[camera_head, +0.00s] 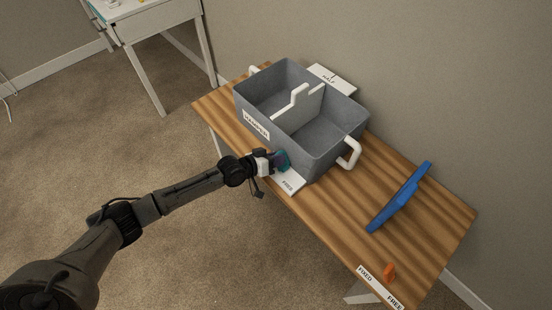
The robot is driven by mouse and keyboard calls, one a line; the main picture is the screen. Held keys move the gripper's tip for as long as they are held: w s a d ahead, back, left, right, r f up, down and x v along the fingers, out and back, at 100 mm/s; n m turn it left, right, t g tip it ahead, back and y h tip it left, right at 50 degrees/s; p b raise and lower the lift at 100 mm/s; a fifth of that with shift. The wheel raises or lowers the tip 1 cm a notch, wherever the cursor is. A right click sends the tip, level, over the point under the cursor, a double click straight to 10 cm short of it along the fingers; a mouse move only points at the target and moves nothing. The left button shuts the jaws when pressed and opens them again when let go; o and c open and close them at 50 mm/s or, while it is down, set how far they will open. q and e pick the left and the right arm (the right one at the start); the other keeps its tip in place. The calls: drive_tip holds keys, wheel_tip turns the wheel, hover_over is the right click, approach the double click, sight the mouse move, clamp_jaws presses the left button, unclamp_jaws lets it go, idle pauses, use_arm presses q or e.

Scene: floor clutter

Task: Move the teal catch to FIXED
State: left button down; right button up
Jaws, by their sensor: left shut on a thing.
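The teal catch (284,158) is a small teal piece low on the near side of the grey box (318,170), just above a white plate lettered FREE (291,184). My left gripper (275,162) is shut on the catch and partly covers it. The fingertips are small and dark against it. No word FIXED can be read beside the teal catch; the gripper hides part of that plate. My right gripper is not in view.
The box has a white divider (299,102) and white end handles (351,154). A blue bar-like piece (400,198) lies on the wooden table (440,215). An orange catch (389,271) sits by a FIXED/FREE strip (380,288). A HALF plate (334,78) is behind the box.

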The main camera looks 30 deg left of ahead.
use_arm(q)
drive_tip(key=c, duration=1.1)
unclamp_jaws()
drive_tip(key=shift+a, duration=0.1)
drive_tip(key=shift+s+a+r, duration=0.15)
drive_tip(key=shift+s+r, duration=0.05)
drive_tip(key=shift+s, duration=0.1)
drive_tip(key=p+v, duration=0.4)
drive_tip(key=v, duration=0.9)
drive_tip(key=shift+p, duration=0.3)
